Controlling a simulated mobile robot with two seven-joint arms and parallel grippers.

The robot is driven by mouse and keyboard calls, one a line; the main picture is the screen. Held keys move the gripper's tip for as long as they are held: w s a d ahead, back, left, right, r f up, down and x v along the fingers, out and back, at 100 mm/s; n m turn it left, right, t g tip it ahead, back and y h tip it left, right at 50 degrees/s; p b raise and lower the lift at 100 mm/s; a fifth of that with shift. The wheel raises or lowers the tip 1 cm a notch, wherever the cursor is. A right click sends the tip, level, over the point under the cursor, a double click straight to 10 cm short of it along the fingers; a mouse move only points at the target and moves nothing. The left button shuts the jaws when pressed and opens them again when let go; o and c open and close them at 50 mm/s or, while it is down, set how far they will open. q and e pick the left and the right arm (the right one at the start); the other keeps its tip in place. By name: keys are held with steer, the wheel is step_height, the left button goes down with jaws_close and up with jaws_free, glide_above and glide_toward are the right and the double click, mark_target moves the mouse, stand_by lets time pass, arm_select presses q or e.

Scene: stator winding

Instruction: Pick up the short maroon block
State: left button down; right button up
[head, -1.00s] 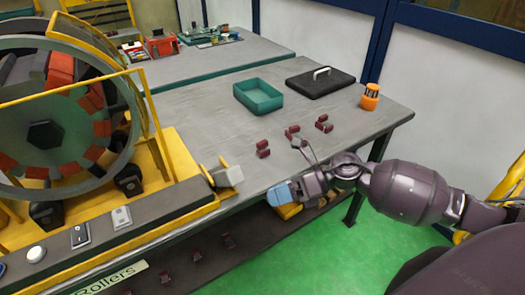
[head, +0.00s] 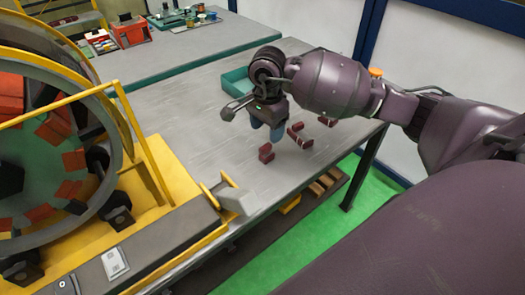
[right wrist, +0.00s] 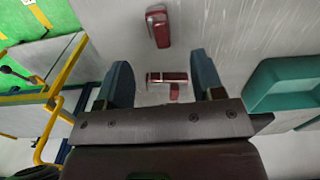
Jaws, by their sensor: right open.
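Several maroon blocks lie on the grey workbench (head: 180,120). In the head view one block (head: 266,153) is nearest the front, another (head: 299,136) is right of it, and a third (head: 327,121) is further right. My right gripper (head: 265,130) points down above the bench near these blocks, open and empty. In the right wrist view its blue fingers (right wrist: 160,65) stand apart, with a maroon block with a light band (right wrist: 168,77) and a smaller maroon piece (right wrist: 174,92) showing between them. Another block (right wrist: 159,28) lies beyond the fingertips. Which block is the short one is unclear. My left gripper is out of view.
A teal tray (head: 238,82) stands behind my right arm; it also shows in the right wrist view (right wrist: 280,85). An orange container (head: 376,72) is partly hidden by my arm. The stator machine with its yellow frame (head: 130,170) fills the left.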

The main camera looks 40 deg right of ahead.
mark_target(267, 147)
step_height(267, 147, down, 9)
steer(key=shift+s+f, duration=0.1)
steer(key=shift+s, duration=0.05)
stand_by(0.4)
jaws_close()
stand_by(0.3)
